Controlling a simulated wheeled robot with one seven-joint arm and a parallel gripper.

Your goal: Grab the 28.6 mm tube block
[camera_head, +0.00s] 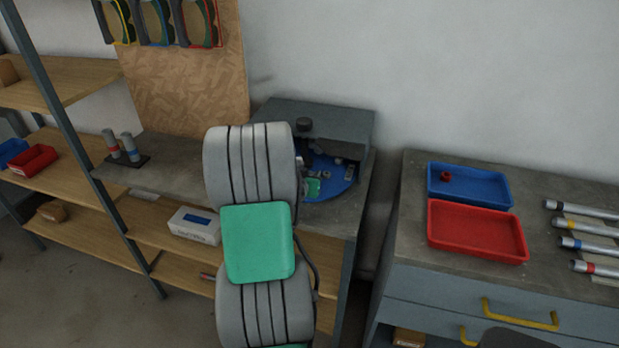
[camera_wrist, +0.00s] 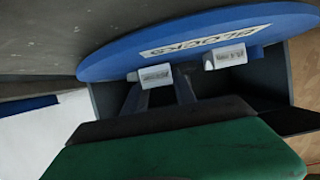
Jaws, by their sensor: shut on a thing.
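A blue round tray (camera_wrist: 110,62) with a label reading BLOCKS fills the upper part of the wrist view. In the head view the blue tray (camera_head: 340,188) sits inside a grey housing. My gripper (camera_wrist: 160,86) reaches to the tray edge, its two dark fingers shut on a small pale grey block (camera_wrist: 155,75). The label on this block is too small to read, so I cannot tell its size. A second, similar labelled block (camera_wrist: 225,57) stands to the right, apart from the fingers. In the head view my arm hides most of the gripper and the held block.
The grey housing (camera_head: 345,122) roofs the tray and closes in around it. Other small blocks (camera_head: 351,172) lie on the tray. A white box (camera_head: 194,226) is on the shelf below. Blue (camera_head: 483,188) and red (camera_head: 476,232) trays stand on the right-hand cabinet, beside several tubes.

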